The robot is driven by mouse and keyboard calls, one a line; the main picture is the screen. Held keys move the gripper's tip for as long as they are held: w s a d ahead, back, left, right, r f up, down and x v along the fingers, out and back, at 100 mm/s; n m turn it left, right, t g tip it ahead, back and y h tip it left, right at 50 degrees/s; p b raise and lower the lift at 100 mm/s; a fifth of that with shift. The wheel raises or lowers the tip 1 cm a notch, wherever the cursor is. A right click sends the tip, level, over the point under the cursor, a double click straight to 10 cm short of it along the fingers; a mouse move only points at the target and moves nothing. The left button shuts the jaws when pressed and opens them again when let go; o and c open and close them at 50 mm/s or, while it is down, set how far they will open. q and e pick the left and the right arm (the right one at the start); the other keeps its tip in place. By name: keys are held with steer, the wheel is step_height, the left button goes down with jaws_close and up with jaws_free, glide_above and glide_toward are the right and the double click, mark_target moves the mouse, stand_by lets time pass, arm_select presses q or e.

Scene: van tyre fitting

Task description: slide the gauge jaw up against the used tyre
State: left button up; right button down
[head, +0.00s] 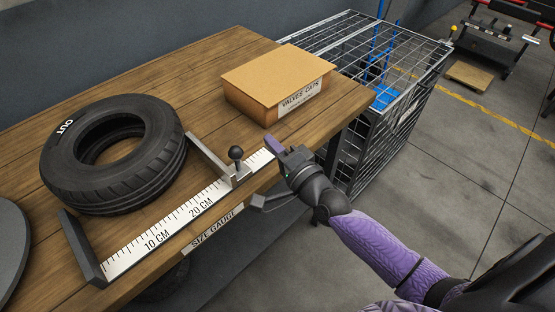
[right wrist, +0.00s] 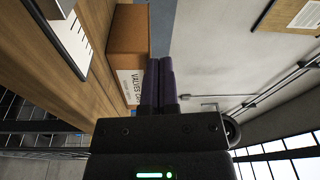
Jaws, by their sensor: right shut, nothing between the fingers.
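The used tyre (head: 113,150) lies flat on the wooden bench, left of centre in the head view. The size gauge's white scale (head: 185,213) runs along the bench's front edge, with a dark fixed stop (head: 82,248) at its left end. The metal gauge jaw (head: 208,158) with its black knob (head: 236,154) stands at the tyre's right side; I cannot tell whether they touch. My right gripper (head: 273,147) is shut and empty, right of the jaw and apart from the knob. Its closed fingers (right wrist: 160,85) show in the right wrist view. My left gripper is not in view.
A cardboard box (head: 277,80) labelled valves caps stands on the bench behind my right gripper; the box also shows in the right wrist view (right wrist: 128,38). A wire cage (head: 390,90) stands beyond the bench's right end. A grey round object (head: 10,250) sits at the left edge.

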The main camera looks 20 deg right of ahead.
steer(key=x, duration=0.4)
steer(key=shift+f+b, duration=0.1)
steer(key=shift+b, duration=0.2)
steer(key=s+a, duration=0.1)
steer(key=s+a+p, duration=0.1)
steer(key=a, duration=0.1)
steer(key=shift+f, duration=0.2)
steer(key=shift+a+f, duration=0.15)
steer(key=shift+a, duration=0.1)
steer(key=shift+s, duration=0.1)
steer(key=shift+s+a+p, duration=0.25)
steer(key=shift+a+p, duration=0.1)
steer(key=shift+a, duration=0.2)
steer(key=shift+f, duration=0.1)
